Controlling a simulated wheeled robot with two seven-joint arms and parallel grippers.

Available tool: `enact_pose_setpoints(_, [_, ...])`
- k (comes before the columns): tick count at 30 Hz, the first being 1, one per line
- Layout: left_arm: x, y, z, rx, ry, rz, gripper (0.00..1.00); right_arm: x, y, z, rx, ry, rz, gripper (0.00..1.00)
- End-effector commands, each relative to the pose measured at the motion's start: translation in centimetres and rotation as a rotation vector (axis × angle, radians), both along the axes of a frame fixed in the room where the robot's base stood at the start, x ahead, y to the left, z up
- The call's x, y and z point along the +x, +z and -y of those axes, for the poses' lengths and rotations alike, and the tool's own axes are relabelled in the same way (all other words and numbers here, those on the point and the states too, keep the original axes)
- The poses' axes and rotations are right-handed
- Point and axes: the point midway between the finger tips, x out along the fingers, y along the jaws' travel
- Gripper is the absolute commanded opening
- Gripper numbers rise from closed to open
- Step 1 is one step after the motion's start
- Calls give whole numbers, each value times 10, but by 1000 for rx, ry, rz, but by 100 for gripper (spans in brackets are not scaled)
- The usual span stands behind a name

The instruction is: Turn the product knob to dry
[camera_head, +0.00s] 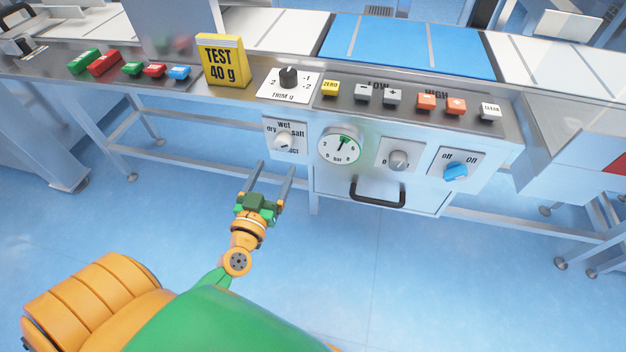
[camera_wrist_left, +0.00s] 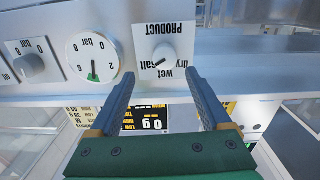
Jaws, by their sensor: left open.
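The product knob (camera_head: 284,141) is a small pale knob on a white plate (camera_head: 271,124) on the machine's front, with wet at the top, dry at left and salt at right. In the left wrist view the plate is upside down, and the knob (camera_wrist_left: 163,54) has a dark mark toward its lower left, on the salt side. My left gripper (camera_head: 276,166) is open and empty, just below and in front of the plate. Its two fingers (camera_wrist_left: 159,78) stand either side of the knob in the wrist view, apart from it. My right gripper is not in view.
A pressure gauge (camera_head: 340,146), a grey knob (camera_head: 398,160) and a blue off/on knob (camera_head: 455,171) are to the right. A black drawer handle (camera_head: 377,195) sticks out below. A yellow TEST 40 g block (camera_head: 222,61) and a trim knob (camera_head: 289,78) are above.

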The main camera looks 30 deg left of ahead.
Motion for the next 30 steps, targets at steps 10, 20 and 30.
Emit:
enact_pose_setpoints(10, [57, 4, -14, -3, 5, 12, 81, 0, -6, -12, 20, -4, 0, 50])
enact_pose_setpoints(20, [69, 4, -16, -2, 3, 8, 81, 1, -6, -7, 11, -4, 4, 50])
enact_pose_setpoints(30, [69, 3, -16, -3, 3, 7, 0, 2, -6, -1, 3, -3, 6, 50])
